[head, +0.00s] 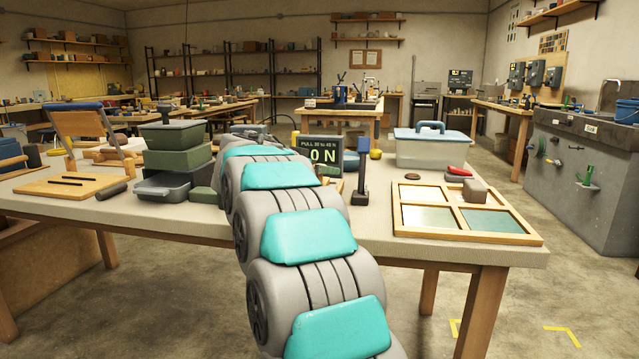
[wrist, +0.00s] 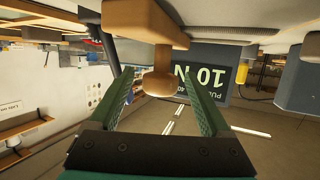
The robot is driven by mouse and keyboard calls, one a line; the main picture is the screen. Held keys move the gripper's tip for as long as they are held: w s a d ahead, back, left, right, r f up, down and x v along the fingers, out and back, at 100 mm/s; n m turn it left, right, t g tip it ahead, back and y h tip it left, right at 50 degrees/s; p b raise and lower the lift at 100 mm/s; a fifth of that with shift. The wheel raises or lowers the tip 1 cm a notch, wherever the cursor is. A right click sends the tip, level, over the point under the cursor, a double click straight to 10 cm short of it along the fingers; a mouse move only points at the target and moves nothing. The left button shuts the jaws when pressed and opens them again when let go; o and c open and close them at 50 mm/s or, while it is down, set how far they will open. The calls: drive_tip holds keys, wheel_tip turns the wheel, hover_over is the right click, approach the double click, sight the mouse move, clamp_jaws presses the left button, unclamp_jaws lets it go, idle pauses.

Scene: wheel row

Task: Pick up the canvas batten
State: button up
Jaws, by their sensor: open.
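My gripper (wrist: 155,73) is open, its two green fingers spread apart in the wrist view. A light wooden piece with a rounded knob (wrist: 157,84) hangs into the gap between the fingers, with some space on both sides. Its thicker wooden block (wrist: 145,20) runs up to the top edge of the picture. This may be the canvas batten, but I cannot tell for sure. In the head view my own arm hides the gripper and this wooden piece.
A display (head: 321,156) reading "PULL 30 to 40 N" stands beside my arm on the workbench (head: 370,232). Stacked green-grey bins (head: 178,155) stand left. A dark upright post (head: 361,172), a lidded box (head: 432,150) and a wooden-framed window (head: 465,236) are right.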

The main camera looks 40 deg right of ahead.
clamp_jaws()
idle(0.5)
drive_tip(key=shift+r, duration=0.2)
drive_tip(key=shift+r, duration=1.4)
drive_tip(key=shift+s+a+r, duration=0.1)
drive_tip(key=shift+a+r, duration=0.05)
drive_tip(key=shift+r, duration=0.1)
drive_tip(key=s+a+r+b, duration=0.1)
drive_tip(key=s+a+b, duration=0.1)
drive_tip(key=s+a, duration=0.8)
drive_tip(key=shift+a+r, duration=0.2)
drive_tip(key=shift+a, duration=0.8)
